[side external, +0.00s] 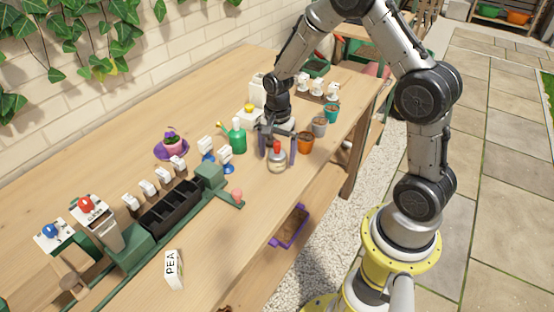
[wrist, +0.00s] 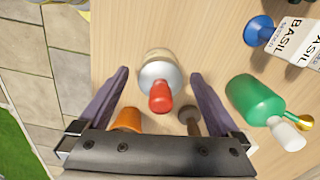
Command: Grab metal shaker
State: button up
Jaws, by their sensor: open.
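The shaker (side external: 278,163), with a pale metallic body and a red top, stands upright on the wooden bench near its front edge. In the wrist view the shaker (wrist: 158,72) lies in the gap between the fingers, its red top toward the camera. My gripper (side external: 278,158) points down over it, with one purple finger on each side. In the wrist view my gripper (wrist: 159,74) is open, with visible space between each finger and the shaker. Contact cannot be seen.
A green bottle (side external: 237,138) stands left of the shaker. The bench's front edge is close by.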

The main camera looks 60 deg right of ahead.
jog(key=shift+f, duration=0.4)
jog(key=c, duration=1.6)
jog(key=shift+o, duration=0.2)
jog(key=shift+r, duration=0.1)
